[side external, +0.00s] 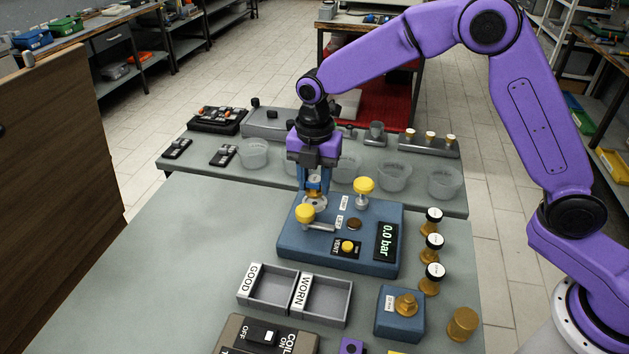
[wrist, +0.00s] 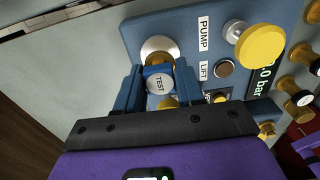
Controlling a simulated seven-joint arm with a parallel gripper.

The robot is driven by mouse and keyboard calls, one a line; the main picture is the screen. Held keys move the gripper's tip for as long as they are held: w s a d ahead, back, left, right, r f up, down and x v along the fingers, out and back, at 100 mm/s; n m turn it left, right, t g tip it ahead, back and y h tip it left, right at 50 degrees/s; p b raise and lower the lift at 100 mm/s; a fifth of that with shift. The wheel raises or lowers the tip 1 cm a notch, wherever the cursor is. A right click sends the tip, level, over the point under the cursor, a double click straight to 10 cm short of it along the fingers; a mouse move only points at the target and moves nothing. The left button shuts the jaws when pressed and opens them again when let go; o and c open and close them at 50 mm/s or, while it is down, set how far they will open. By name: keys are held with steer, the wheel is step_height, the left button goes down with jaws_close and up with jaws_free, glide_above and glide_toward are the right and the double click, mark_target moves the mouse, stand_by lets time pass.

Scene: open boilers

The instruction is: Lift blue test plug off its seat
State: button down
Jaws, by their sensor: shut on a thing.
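The blue test plug (wrist: 159,83), with a round grey cap marked TEST, sits between the two blue fingers of my gripper (wrist: 157,90). My gripper is shut on it. In the side view my gripper (side external: 316,186) points straight down over the round metal seat (side external: 314,204) at the back left of the blue test block (side external: 300,239). The seat's pale rim (wrist: 160,44) shows behind the plug in the wrist view. The fingers hide most of the plug in the side view, and I cannot tell whether there is a gap below it.
Beside the seat stand a yellow-knobbed lever (side external: 305,213) and a yellow pump knob (side external: 363,186). A display (side external: 386,242) reads 0.0 bar. GOOD (side external: 271,290) and WORN (side external: 322,299) trays lie in front. Gold-and-black plugs (side external: 432,246) stand right. The bench's left side is clear.

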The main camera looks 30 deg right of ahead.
steer(key=shift+r, duration=1.15)
